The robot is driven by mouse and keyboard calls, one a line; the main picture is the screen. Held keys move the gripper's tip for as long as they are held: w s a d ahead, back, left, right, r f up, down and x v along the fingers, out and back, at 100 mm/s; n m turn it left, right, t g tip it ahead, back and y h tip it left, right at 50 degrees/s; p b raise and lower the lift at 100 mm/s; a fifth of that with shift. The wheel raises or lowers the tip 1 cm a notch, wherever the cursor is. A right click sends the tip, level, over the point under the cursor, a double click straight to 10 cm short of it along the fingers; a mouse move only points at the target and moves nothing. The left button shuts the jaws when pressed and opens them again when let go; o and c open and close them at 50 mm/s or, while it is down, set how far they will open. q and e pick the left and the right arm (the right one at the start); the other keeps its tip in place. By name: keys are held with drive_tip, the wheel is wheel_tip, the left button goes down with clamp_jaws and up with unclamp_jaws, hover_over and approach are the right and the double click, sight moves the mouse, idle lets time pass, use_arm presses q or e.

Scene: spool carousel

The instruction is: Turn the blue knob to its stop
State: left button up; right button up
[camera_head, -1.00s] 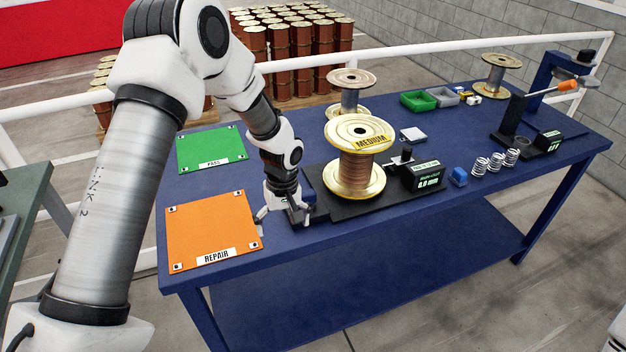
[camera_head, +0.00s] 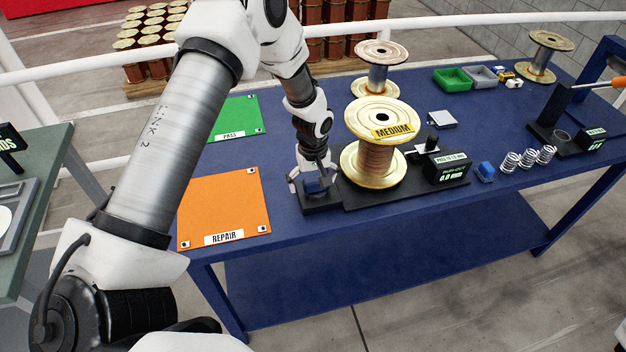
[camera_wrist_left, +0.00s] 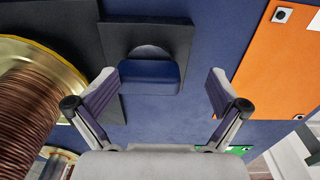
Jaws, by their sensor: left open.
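The blue knob (camera_wrist_left: 150,76) sits on a black block (camera_wrist_left: 175,32) in the left wrist view, its bar running across the picture. In the head view the knob (camera_head: 318,186) is partly hidden by my left gripper (camera_head: 312,178), which points down over it. My left gripper (camera_wrist_left: 164,84) is open in the wrist view. The knob lies between its fingertips in the picture, closer to the left-hand finger and apart from the right-hand one. I cannot tell whether the left-hand finger touches it. My right gripper is not in view.
The large MEDIUM spool (camera_head: 377,160) stands on the black fixture close right of the gripper. An orange REPAIR mat (camera_head: 224,208) and a green PASS mat (camera_head: 236,117) lie to the left. A digital readout (camera_head: 447,168), a blue block (camera_head: 485,171) and springs (camera_head: 528,157) are farther right.

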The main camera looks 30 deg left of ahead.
use_arm(q)
drive_tip(key=shift+w+d+f, duration=0.2)
drive_tip(key=shift+w+f, duration=0.25)
drive_tip(key=shift+w, duration=0.1)
drive_tip(key=shift+w+d+f, duration=0.2)
drive_tip(key=shift+w+f, duration=0.25)
drive_tip(key=shift+w, duration=0.05)
drive_tip(key=shift+a, duration=0.2)
drive_tip(key=c, duration=0.8)
drive_tip(key=shift+s+a+r, duration=0.15)
drive_tip(key=shift+s+a, duration=0.4)
drive_tip(key=shift+a, duration=0.2)
drive_tip(key=c, duration=1)
drive_tip(key=shift+o, duration=1.2)
drive_tip(key=shift+w+d, duration=0.2)
drive_tip(key=shift+w, duration=0.2)
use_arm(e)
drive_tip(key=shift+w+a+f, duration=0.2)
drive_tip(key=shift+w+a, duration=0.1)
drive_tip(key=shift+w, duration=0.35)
use_arm(q)
drive_tip(key=shift+r, duration=0.1)
